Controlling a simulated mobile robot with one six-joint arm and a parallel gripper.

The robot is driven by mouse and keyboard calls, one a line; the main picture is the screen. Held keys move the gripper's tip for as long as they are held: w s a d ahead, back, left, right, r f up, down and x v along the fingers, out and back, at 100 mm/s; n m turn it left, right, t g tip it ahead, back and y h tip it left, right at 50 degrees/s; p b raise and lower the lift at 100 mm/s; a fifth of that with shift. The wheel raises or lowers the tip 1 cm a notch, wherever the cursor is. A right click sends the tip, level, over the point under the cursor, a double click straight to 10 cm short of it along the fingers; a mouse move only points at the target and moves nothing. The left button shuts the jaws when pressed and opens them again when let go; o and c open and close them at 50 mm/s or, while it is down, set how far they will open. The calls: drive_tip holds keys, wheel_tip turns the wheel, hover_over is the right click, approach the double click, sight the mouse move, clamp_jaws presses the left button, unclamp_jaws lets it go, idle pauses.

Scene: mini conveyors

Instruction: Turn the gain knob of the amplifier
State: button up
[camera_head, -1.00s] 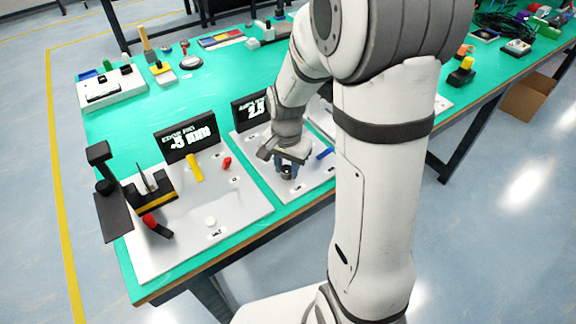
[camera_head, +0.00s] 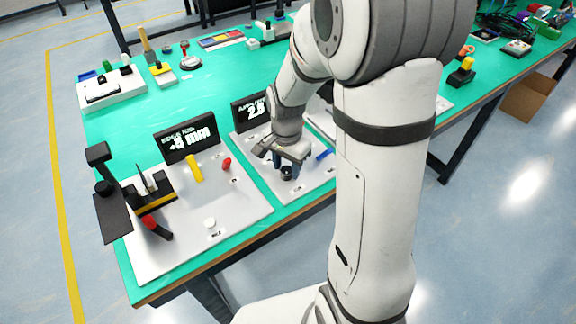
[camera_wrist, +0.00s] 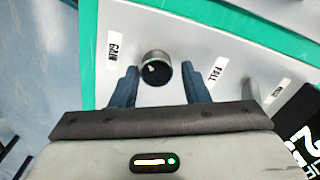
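The gain knob (camera_wrist: 155,70) is a short dark round knob with a light mark on its face, on the amplifier's pale panel (camera_wrist: 180,25). A label reading GAIN (camera_wrist: 114,46) sits to its left in the wrist view. The knob also shows in the head view (camera_head: 286,173), just below my gripper. My gripper (camera_wrist: 160,72) is open, with its two blue fingers on either side of the knob. The left finger is closer to the knob; a wider gap shows on the right. Whether the left finger touches it I cannot tell.
The amplifier's black display (camera_head: 251,111) stands behind the panel. A blue lever (camera_head: 325,154) is to the right of my gripper. A neighbouring panel (camera_head: 240,205) on the left holds a yellow lever (camera_head: 194,168), a red knob (camera_head: 227,163) and a white button (camera_head: 210,223).

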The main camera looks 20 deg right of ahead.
sight(287, 169)
drive_tip(key=shift+o, duration=0.9)
drive_tip(key=shift+s+f, duration=0.1)
drive_tip(key=shift+s, duration=0.05)
drive_tip(key=shift+r+p, duration=0.35)
drive_tip(key=shift+r, duration=3.55)
drive_tip(key=shift+r, duration=0.1)
drive_tip(key=s+r+n+t+p, duration=0.1)
drive_tip(key=s+r+n+p, duration=0.1)
drive_tip(key=s+r+n, duration=0.3)
drive_tip(key=s+r+n+t+p, duration=0.1)
drive_tip(key=s+r+n, duration=0.4)
drive_tip(key=s, duration=0.4)
drive_tip(key=shift+d+p, duration=0.2)
drive_tip(key=shift+p, duration=0.15)
drive_tip(key=shift+s, duration=0.1)
drive_tip(key=shift+c, duration=0.5)
